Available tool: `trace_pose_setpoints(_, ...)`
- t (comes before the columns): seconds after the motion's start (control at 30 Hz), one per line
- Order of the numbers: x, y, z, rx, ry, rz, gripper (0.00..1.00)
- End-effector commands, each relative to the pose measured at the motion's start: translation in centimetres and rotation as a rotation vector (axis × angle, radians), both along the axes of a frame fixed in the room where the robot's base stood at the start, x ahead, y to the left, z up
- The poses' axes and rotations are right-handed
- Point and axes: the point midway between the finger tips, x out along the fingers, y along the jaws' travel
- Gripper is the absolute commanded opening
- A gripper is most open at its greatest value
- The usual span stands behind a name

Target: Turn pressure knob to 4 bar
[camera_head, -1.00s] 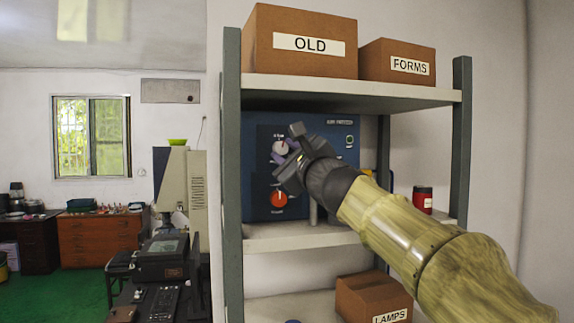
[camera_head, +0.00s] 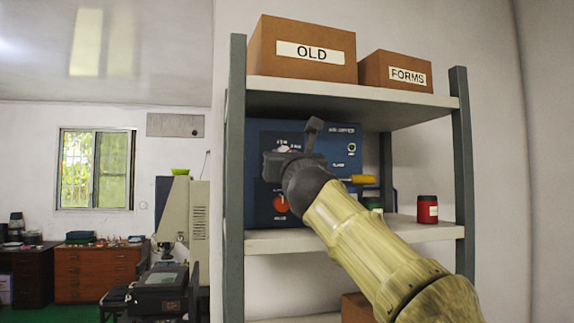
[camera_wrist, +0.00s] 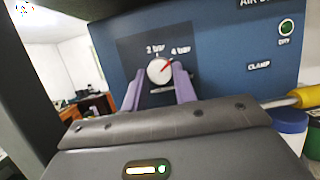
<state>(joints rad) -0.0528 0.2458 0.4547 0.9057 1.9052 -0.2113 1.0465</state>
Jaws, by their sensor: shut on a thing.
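The blue air panel (camera_head: 335,147) stands on the middle shelf. Its white pressure knob (camera_wrist: 160,71) shows in the wrist view, with a red pointer aimed up and right towards the "4 bar" mark (camera_wrist: 181,50). The "2 bar" mark (camera_wrist: 155,49) is above the knob, slightly left. My gripper (camera_wrist: 158,80) is shut on the knob, one purple finger on each side. In the head view my gripper (camera_head: 287,158) is in front of the panel and hides most of the knob.
A red knob (camera_head: 280,203) is lower on the panel. A yellow handle (camera_head: 355,179) sticks out at right, and a red can (camera_head: 427,209) stands right on the shelf. The upper shelf (camera_head: 350,92) and left post (camera_head: 236,180) bound the space.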

Motion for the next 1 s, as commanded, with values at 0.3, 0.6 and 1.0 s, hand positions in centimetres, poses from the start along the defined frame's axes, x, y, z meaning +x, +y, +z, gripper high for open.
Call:
trace_pose_setpoints(0.3,0.03,0.04,-0.04,0.060,0.019,-0.002,0.05)
trace_pose_setpoints(0.6,0.02,0.04,-0.01,0.060,0.019,-0.002,0.05)
trace_pose_setpoints(1.0,-0.02,0.05,0.00,0.060,0.018,-0.001,0.49)
